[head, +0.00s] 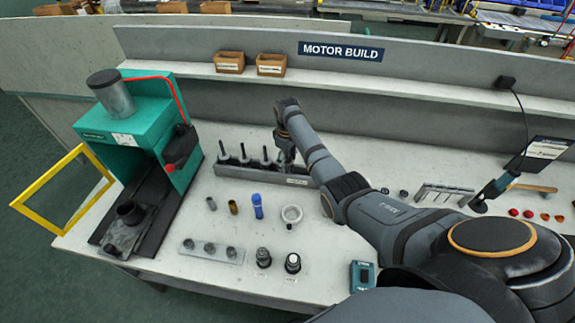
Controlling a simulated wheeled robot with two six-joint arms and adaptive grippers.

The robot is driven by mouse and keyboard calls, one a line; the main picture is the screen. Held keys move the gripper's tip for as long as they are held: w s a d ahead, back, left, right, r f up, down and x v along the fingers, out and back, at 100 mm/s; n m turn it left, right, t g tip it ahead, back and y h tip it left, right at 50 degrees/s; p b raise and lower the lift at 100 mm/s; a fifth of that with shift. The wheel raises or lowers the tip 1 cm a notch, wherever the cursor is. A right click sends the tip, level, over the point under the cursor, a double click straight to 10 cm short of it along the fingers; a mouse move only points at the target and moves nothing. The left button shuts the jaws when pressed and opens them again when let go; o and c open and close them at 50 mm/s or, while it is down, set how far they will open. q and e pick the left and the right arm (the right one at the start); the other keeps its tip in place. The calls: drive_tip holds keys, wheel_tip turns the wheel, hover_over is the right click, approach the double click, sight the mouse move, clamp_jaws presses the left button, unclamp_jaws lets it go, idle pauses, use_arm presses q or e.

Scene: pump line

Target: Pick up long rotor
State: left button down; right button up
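A grey rack (230,171) stands on the bench in the middle left. Dark rotors with thin upright shafts stand in it: one at the left end (222,151), one in the middle (244,154) and one further right (265,157). I cannot tell from here which is the long one. My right gripper (287,160) points down at the right part of the rack. Its fingers are small and dark, and I cannot tell whether they are open or shut, or whether a rotor is between them. My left gripper is not in view.
A green press (135,125) with a yellow guard (62,178) stands at the left. A blue cylinder (257,206), a white ring (291,215) and a plate with small parts (212,251) lie in front of the rack. Two cardboard bins (229,62) sit on the shelf behind.

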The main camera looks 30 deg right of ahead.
sight(287, 159)
clamp_jaws()
drive_tip(key=shift+w+r, duration=0.1)
drive_tip(key=shift+r, duration=0.05)
drive_tip(key=shift+r, duration=0.3)
wheel_tip(287, 159, up, 2)
drive_tip(key=shift+r+b, duration=0.2)
drive_tip(key=shift+b, duration=0.45)
drive_tip(key=s+a+r+p, duration=0.9)
drive_tip(key=s, duration=0.1)
drive_tip(key=shift+s+r+p, duration=0.35)
drive_tip(key=shift+r+p, duration=0.05)
